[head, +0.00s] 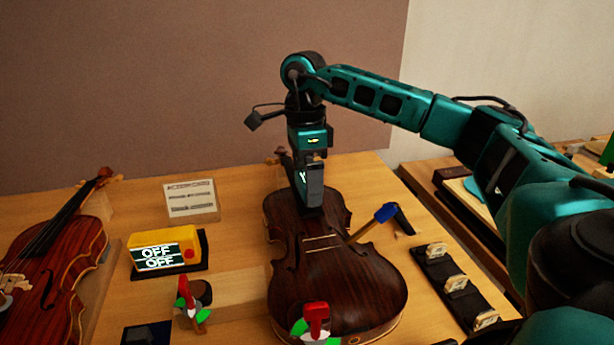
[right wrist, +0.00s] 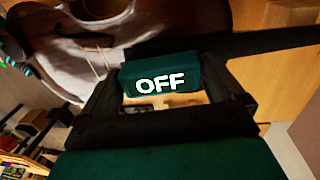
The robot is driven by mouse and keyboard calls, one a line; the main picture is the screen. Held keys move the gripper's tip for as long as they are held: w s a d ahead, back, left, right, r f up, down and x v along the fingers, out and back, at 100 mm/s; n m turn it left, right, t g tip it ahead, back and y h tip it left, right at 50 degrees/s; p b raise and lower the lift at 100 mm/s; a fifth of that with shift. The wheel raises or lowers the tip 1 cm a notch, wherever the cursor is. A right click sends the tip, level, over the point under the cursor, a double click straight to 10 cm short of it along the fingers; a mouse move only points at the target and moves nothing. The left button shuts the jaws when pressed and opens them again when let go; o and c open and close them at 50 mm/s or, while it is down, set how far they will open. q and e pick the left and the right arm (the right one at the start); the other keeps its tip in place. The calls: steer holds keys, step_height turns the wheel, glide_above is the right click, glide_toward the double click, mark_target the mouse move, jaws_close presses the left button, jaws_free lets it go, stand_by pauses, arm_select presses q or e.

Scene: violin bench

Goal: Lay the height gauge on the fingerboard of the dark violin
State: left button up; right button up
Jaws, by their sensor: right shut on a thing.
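The dark violin (head: 350,285) lies on the bench in the middle of the head view, its neck pointing away. It also shows in the right wrist view (right wrist: 75,50). My right gripper (head: 309,190) points down over the upper body and neck end of this violin. In the right wrist view, my right gripper (right wrist: 165,88) is shut on the height gauge (right wrist: 160,72), a dark teal block whose display reads OFF. Gripper and gauge hide much of the fingerboard in the head view; I cannot tell whether the gauge touches it. My left gripper is out of view.
A reddish violin (head: 65,265) lies at the left. A yellow box (head: 165,247) reading OFF twice stands between the violins. A blue-headed tool (head: 385,212) reaches over the dark violin's right side. A dark strip (head: 455,283) with pale pieces lies right; red-topped clamps (head: 316,320) stand in front.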

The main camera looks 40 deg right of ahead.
steer(key=shift+f+b, duration=0.4)
steer(key=shift+f, duration=0.3)
steer(key=o, duration=0.7)
steer(key=shift+r, duration=0.15)
steer(key=r, duration=0.5)
steer(key=r+p, duration=0.1)
steer(key=r, duration=0.1)
steer(key=shift+w+d+r, duration=0.15)
steer(key=shift+w+r, duration=0.25)
steer(key=r+p, duration=0.1)
steer(key=r, duration=0.1)
steer(key=r+p, duration=0.1)
steer(key=r, duration=0.2)
steer(key=shift+w+d+p, duration=0.2)
steer(key=shift+p, duration=0.15)
steer(key=shift+f, duration=0.1)
